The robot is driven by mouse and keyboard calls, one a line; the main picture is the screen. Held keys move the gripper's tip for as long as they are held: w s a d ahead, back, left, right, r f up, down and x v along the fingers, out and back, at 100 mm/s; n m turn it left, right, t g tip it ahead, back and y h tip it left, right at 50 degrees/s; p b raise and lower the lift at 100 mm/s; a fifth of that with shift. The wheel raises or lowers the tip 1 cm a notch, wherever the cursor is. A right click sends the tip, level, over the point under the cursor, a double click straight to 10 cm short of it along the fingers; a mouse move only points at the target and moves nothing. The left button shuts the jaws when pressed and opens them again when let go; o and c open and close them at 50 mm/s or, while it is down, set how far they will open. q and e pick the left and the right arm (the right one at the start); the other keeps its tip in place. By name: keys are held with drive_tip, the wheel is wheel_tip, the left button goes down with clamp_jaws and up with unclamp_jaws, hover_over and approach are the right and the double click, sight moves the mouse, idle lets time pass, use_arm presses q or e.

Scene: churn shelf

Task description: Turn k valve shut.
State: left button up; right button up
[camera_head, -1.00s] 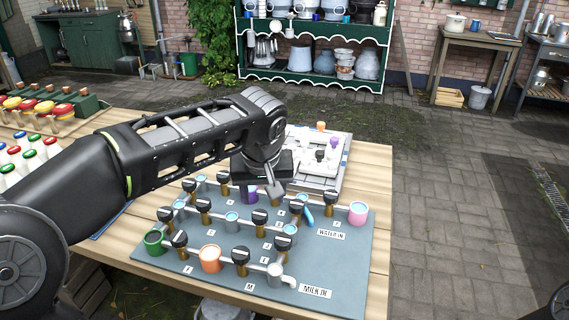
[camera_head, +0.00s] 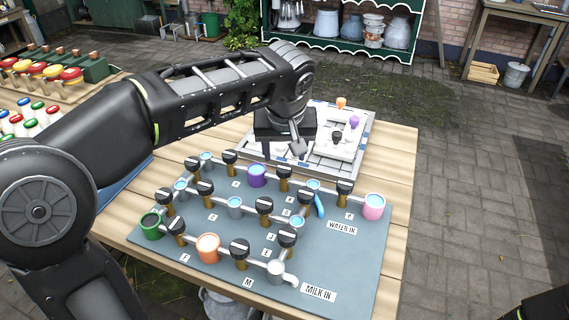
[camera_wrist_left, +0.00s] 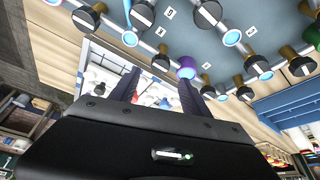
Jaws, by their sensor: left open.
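A blue-grey board (camera_head: 330,262) carries pipes, coloured cups and several black-handled valves. Its small letter labels are mostly too small to read, so I cannot tell for sure which valve is k. One valve (camera_head: 176,228) stands at the front left between the green cup (camera_head: 151,226) and the orange cup (camera_head: 208,248). My left gripper (camera_head: 285,145) is above the board's back edge, open and empty, apart from the valves. In the left wrist view its two fingers (camera_wrist_left: 158,80) are spread, with the purple cup (camera_wrist_left: 187,68) beyond them.
A light tray (camera_head: 358,135) with small coloured pegs lies behind the board. Bottles with red, green and blue caps (camera_head: 30,120) and red and yellow knobs (camera_head: 45,70) stand at the left. A pink cup (camera_head: 374,207) is at the board's right. Paved floor is clear at the right.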

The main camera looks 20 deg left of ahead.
sight(284, 168)
use_arm(q)
drive_tip(key=x, duration=0.6)
drive_tip(key=shift+w+a+f, duration=0.1)
drive_tip(key=shift+w+f, duration=0.05)
drive_tip(key=shift+f, duration=0.25)
drive_tip(key=shift+c, duration=0.4)
clamp_jaws()
